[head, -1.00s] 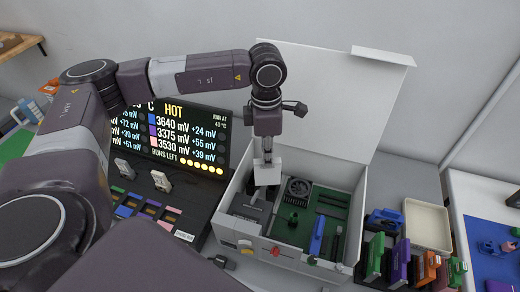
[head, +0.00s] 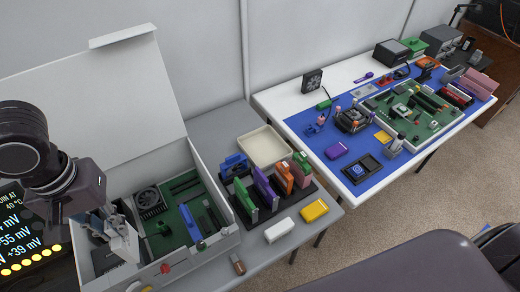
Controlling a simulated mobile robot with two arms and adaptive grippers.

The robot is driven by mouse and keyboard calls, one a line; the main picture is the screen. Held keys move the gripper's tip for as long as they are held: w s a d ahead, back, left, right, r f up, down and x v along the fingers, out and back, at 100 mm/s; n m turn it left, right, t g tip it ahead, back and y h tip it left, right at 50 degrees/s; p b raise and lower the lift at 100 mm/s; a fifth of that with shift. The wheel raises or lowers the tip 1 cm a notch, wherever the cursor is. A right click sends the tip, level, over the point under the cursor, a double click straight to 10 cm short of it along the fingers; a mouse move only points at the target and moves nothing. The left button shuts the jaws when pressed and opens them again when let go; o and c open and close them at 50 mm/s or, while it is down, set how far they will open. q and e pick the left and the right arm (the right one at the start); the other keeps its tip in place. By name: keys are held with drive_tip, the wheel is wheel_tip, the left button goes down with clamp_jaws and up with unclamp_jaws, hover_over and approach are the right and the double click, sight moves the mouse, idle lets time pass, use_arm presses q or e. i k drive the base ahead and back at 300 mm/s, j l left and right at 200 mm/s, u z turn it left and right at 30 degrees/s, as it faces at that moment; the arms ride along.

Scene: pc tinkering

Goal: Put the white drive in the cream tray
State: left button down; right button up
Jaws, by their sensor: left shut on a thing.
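The cream tray (head: 267,150) lies empty on the grey bench, just right of the open white PC case (head: 190,268). My left gripper (head: 104,226) is at the left, over the near left part of the case. It is shut on a white block, which looks like the white drive (head: 124,242); the case insides around it make its lower edge hard to tell. The gripper is well left of the tray. My right gripper is not in view.
A dark rack of coloured modules (head: 265,190) stands right in front of the tray, with a blue part (head: 234,166) at its left. A white box (head: 279,230) and a yellow block (head: 315,210) lie nearer. The raised case lid (head: 100,100) stands behind.

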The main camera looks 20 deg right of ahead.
sight(264, 151)
drive_tip(key=i+l, duration=0.1)
drive_tip(key=l, duration=0.3)
drive_tip(key=i+l, duration=0.1)
drive_tip(key=l, duration=0.3)
drive_tip(key=i+l, duration=0.1)
drive_tip(key=l, duration=0.25)
drive_tip(key=i+l, duration=0.15)
drive_tip(key=l, duration=0.25)
drive_tip(key=i+l, duration=0.1)
drive_tip(key=l, duration=0.3)
drive_tip(key=i+l, duration=0.1)
drive_tip(key=l, duration=0.3)
